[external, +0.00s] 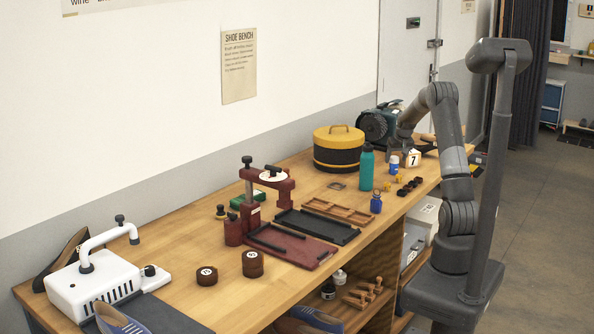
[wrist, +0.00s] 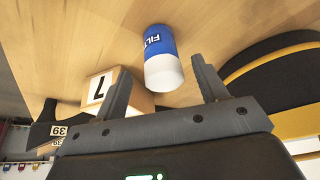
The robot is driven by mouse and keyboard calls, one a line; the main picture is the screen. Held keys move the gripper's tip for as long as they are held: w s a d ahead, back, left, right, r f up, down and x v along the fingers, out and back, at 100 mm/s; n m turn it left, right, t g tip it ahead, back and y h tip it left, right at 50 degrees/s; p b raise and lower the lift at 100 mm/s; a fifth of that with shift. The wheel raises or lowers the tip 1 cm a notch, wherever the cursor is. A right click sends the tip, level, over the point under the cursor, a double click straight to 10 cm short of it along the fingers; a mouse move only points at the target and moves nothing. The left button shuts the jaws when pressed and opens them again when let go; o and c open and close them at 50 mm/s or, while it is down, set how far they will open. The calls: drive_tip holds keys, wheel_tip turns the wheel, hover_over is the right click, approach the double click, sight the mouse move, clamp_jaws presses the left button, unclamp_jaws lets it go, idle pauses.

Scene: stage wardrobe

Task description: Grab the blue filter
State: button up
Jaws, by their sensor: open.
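The blue filter (wrist: 161,57) is a small cylinder with a blue band lettered "FIL" and a white end. In the wrist view it shows at upper centre, between the lines of my two fingers. My gripper (wrist: 159,68) is open and its fingers are apart, with nothing visibly clamped; I cannot tell the exact gap to the filter. In the external view the blue-and-white filter (external: 394,163) stands on the bench near its far right end, just below my gripper (external: 400,150), whose fingers are hard to make out there.
A block marked 7 (wrist: 101,88) is close beside the left finger; it also shows in the external view (external: 413,158). A teal bottle (external: 366,167), a black-and-yellow round box (external: 338,150) and a dark motor-like machine (external: 376,124) stand nearby. Small dark pieces (external: 409,187) lie in front.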

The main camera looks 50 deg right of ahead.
sight(394, 166)
drive_tip(key=x, duration=0.5)
drive_tip(key=shift+a+f, duration=0.2)
drive_tip(key=c, duration=1.1)
drive_tip(key=shift+r, duration=0.15)
